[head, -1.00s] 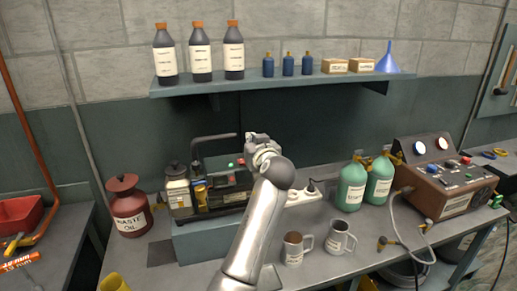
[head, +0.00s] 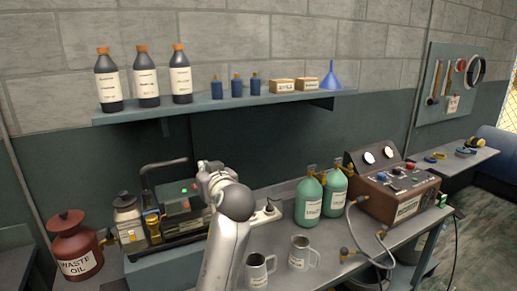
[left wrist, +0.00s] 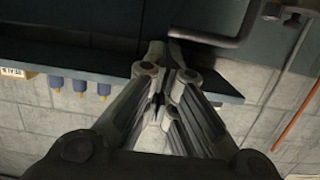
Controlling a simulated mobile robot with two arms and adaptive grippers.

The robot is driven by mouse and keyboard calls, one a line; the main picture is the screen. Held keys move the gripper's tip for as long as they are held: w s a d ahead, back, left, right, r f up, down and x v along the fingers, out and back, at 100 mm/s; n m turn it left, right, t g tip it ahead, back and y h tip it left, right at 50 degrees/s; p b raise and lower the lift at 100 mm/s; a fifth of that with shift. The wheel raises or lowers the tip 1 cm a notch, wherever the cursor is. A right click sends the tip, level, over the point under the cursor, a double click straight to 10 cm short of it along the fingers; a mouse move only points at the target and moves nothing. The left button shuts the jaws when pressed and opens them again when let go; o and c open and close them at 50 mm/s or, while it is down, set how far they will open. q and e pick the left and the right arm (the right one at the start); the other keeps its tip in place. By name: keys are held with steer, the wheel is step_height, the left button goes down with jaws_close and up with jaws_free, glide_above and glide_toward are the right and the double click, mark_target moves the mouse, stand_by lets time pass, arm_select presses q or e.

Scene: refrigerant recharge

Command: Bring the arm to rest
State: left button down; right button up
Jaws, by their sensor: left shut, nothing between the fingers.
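My left arm rises from the bottom middle of the head view, in front of the bench. My left gripper (head: 203,166) is at its far end, small and partly hidden by the wrist. It appears in front of the right part of the dark pump-like machine. In the left wrist view the fingers (left wrist: 165,72) are drawn together, with nothing held between them. My right gripper is in neither view.
The bench holds a red waste oil can (head: 75,250), two green cylinders (head: 308,203), two grey mugs (head: 258,271) and a brown gauge unit (head: 398,193). A shelf (head: 225,103) with bottles is above. Floor shows at right.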

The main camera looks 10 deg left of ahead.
arm_select(q)
steer(key=s+a+f+m+g+h, duration=0.2)
steer(key=s+f, duration=0.7)
steer(key=f, duration=0.4)
steer(key=s+a+f+m+g+h, duration=0.1)
steer(key=s+f+m+g+h, duration=0.15)
steer(key=s+f, duration=0.85)
steer(key=s+d+f+m+g+h, duration=0.25)
steer(key=s+f, duration=0.35)
steer(key=s, duration=0.6)
steer(key=s+d+f+m+g+h, duration=0.1)
steer(key=s+d+f+g+h, duration=0.15)
steer(key=s+f, duration=0.6)
steer(key=s+f+g+b, duration=0.1)
steer(key=s+f, duration=0.1)
steer(key=f, duration=1)
steer(key=s+f+g, duration=0.1)
steer(key=s+f, duration=0.1)
steer(key=f, duration=1)
steer(key=s+a+f, duration=0.2)
steer(key=s+f, duration=0.6)
steer(key=f, duration=0.1)
steer(key=s+a+f+b, duration=0.1)
steer(key=s+a+f, duration=0.1)
steer(key=s+f, duration=0.6)
steer(key=shift+s+f+m+g+y, duration=0.35)
steer(key=shift+s+f+m+y, duration=0.05)
steer(key=shift+y, duration=0.05)
